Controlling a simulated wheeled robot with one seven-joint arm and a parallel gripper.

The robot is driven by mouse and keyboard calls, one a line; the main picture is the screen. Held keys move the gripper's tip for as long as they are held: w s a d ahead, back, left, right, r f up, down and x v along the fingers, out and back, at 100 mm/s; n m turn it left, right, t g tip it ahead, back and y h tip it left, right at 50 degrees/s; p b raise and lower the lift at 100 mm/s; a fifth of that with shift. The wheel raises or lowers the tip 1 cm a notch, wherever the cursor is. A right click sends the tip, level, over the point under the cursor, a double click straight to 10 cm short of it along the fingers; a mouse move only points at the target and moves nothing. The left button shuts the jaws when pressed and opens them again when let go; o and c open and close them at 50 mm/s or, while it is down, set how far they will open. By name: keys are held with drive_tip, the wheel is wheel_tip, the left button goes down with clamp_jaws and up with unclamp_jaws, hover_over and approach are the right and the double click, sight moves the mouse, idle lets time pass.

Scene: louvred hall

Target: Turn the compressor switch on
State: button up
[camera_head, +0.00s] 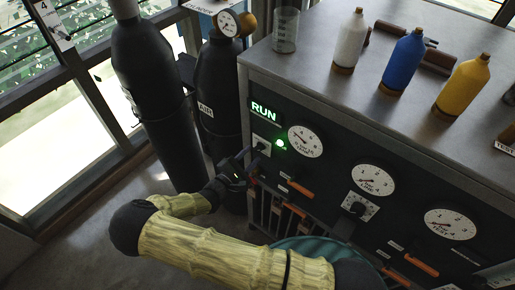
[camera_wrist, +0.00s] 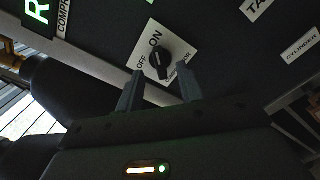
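The compressor switch is a black rotary knob (camera_wrist: 160,63) on a white plate marked OFF and ON. In the wrist view the knob's long axis appears to point toward ON. In the head view its white plate (camera_head: 267,145) sits on the dark panel under a lit green RUN sign (camera_head: 264,111), with a lit green lamp (camera_head: 280,143) beside it. My gripper (camera_wrist: 161,84) is open, its two fingers apart on either side just below the knob, with nothing held. In the head view my gripper (camera_head: 246,166) is close to the panel, just below the switch; contact is unclear.
Gauges (camera_head: 305,141), another knob (camera_head: 357,209) and orange handles (camera_head: 300,188) lie to the right on the panel. Black cylinders (camera_head: 152,90) stand at the left. White, blue (camera_head: 403,62) and yellow bottles stand on the bench top (camera_head: 320,75). Floor at the lower left is clear.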

drive_tip(key=v, duration=0.3)
drive_tip(key=shift+s+a, duration=0.15)
drive_tip(key=shift+s, duration=0.1)
drive_tip(key=b+v, duration=0.5)
drive_tip(key=v, duration=1.2)
drive_tip(key=shift+a+f, duration=0.1)
